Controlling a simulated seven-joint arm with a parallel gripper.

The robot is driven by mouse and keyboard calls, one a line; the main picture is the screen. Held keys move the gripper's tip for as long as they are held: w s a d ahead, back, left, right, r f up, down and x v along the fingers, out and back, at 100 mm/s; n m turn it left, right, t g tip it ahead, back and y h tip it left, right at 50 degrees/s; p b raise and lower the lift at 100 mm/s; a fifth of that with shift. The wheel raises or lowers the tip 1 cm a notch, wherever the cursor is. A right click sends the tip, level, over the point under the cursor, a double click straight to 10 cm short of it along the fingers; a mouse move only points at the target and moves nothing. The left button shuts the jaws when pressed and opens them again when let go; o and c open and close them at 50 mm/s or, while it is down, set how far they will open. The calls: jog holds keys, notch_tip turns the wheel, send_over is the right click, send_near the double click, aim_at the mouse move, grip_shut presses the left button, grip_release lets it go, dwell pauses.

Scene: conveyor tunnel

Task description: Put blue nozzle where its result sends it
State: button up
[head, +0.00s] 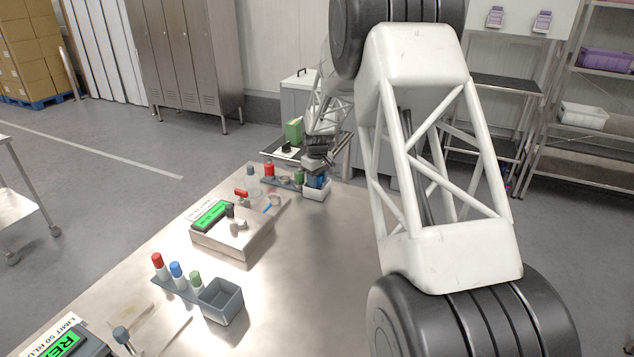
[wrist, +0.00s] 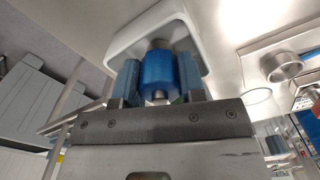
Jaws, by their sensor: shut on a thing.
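The blue nozzle (wrist: 158,70) is held between the blue-padded fingers of my gripper (wrist: 157,84) in the wrist view. In the head view my gripper (head: 317,170) is at the far end of the steel table, pointing down over a small white bin (head: 316,194). The bin's rim (wrist: 118,52) also shows around and beyond the nozzle in the wrist view. I cannot tell how deep the nozzle sits in the bin. A tester (head: 237,232) with a green-lit display (head: 211,215) and a red part on top stands mid-table; its display text is too small to read.
A rack (head: 178,290) with red, blue and green capped nozzles adjoins a grey bin (head: 221,301) at the near left. Another green-lit device (head: 62,345) is at the lower left edge. A red-topped item (head: 269,170) stands left of the white bin. The table's right middle is clear.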

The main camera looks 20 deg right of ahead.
jog(key=shift+f, duration=0.45)
jog(key=shift+f, duration=0.15)
jog(key=o, duration=0.7)
notch_tip(320, 180, up, 12)
jog(key=shift+r, duration=0.15)
dwell(0.4)
dwell(0.5)
